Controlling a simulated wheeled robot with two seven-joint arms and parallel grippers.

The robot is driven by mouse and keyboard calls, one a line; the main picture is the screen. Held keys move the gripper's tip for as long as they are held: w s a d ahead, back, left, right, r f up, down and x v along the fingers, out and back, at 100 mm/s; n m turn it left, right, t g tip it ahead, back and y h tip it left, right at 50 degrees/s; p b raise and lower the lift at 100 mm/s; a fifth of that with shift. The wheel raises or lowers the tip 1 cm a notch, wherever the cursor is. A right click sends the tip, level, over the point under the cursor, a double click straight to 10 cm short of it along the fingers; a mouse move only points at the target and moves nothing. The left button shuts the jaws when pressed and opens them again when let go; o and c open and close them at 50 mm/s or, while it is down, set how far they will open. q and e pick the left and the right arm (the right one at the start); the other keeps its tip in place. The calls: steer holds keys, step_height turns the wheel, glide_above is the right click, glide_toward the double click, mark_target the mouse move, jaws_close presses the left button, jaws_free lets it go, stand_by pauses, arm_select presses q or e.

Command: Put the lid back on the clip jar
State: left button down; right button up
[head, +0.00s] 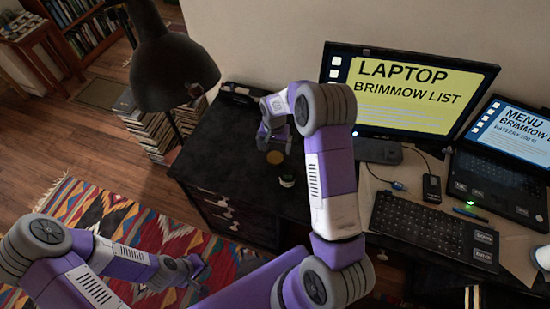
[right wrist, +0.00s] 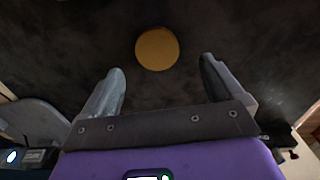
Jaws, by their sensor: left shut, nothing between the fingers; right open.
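A round, flat orange-brown disc, which looks like the lid (head: 275,157), lies on the black desk top. It also shows in the right wrist view (right wrist: 157,48), just beyond and between the fingertips. A small dark round thing with a pale band, which may be the clip jar (head: 287,181), stands close in front of the disc; its inside is too small to make out. My right gripper (head: 274,142) is open and empty, pointing at the disc and apart from it. My left gripper (head: 196,274) is shut and empty, low over the patterned rug, away from the desk.
The black desk (head: 222,150) is mostly clear around the disc. A black lamp (head: 175,70) rises at its left. A monitor (head: 405,90), keyboard (head: 425,228) and laptop (head: 500,180) stand to the right. Book stacks (head: 150,135) are on the floor at the left.

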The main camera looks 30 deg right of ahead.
mark_target(275, 158)
steer(key=f, duration=0.3)
steer(key=f+b, duration=0.1)
steer(key=f, duration=0.1)
steer(key=shift+s+f, duration=0.1)
steer(key=shift+s, duration=0.15)
steer(key=c, duration=1.1)
